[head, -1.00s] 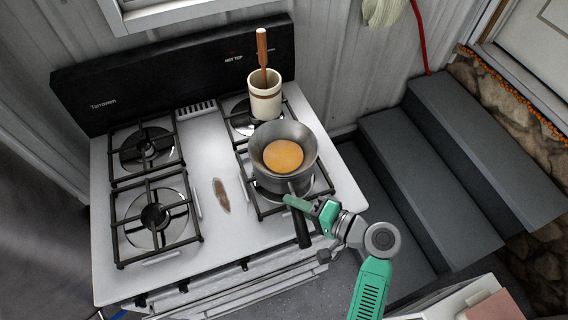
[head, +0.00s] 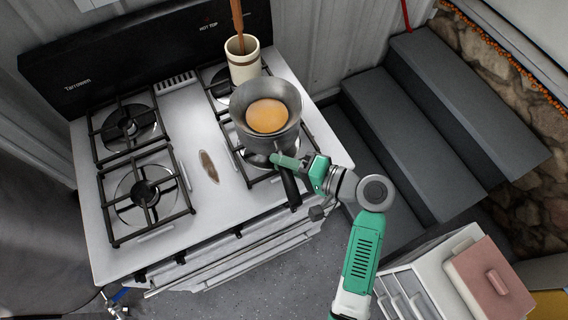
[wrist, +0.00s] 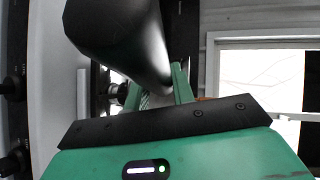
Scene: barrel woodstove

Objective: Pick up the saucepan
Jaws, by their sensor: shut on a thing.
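The saucepan (head: 284,133) is a dark grey metal pan with an orange round content (head: 267,116), over the front right burner of the stove. Its black handle (head: 290,187) points toward the stove's front edge. My green gripper (head: 286,161) is shut on the handle near where it meets the pan. In the wrist view the dark handle (wrist: 112,22) passes between the fingers of my gripper (wrist: 165,88). The pan is about level; whether its base touches the grate is hard to tell.
A cream crock (head: 243,68) with a wooden-handled utensil stands behind the pan on the back right burner. The left burners (head: 146,194) are empty. Grey steps (head: 420,140) rise to the right. A white drawer unit with a pink box (head: 490,280) is at lower right.

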